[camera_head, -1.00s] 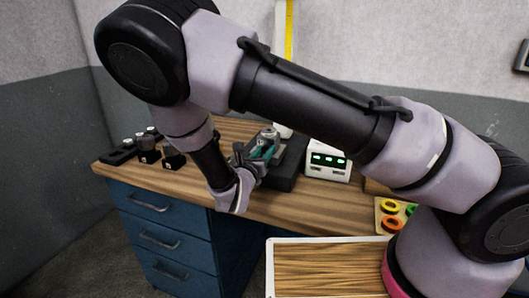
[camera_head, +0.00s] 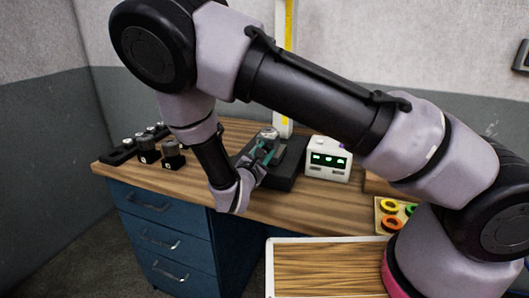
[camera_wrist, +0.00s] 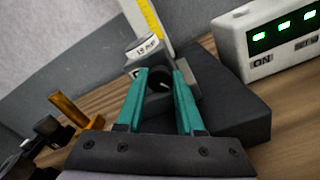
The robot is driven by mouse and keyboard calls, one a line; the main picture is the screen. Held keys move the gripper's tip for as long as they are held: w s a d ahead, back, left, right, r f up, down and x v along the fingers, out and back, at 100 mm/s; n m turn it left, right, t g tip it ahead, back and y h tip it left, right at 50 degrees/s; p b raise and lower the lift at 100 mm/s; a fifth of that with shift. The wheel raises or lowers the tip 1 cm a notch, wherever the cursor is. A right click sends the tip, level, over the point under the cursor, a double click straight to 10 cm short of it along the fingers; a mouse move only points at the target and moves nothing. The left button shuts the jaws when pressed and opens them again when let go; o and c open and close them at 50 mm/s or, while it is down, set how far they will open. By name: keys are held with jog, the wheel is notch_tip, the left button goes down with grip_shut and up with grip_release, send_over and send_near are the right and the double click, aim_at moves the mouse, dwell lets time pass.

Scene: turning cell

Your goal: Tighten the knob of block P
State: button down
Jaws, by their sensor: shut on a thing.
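My gripper (camera_wrist: 161,76) has teal fingers and is shut on a dark round knob (camera_wrist: 158,83). The knob is on the front of a grey block (camera_wrist: 187,80), which I take for block P; its label is mostly hidden behind the left finger. A silver cylinder with a printed number (camera_wrist: 144,48) stands on top of the block. The block sits on a dark base (camera_wrist: 236,98). In the head view my gripper (camera_head: 265,152) reaches the same spot, by the dark base (camera_head: 286,176), but the knob is too small to tell there.
A white box with green displays (camera_head: 327,160) stands just right of the base. A yellow-marked post (camera_head: 288,40) rises behind. Knobbed blocks (camera_head: 172,156) and a black rack (camera_head: 119,154) stand at the left of the wooden bench. A tray with coloured rings (camera_head: 379,222) is at the right.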

dwell(0.4)
jog(key=c, duration=0.5)
grip_release()
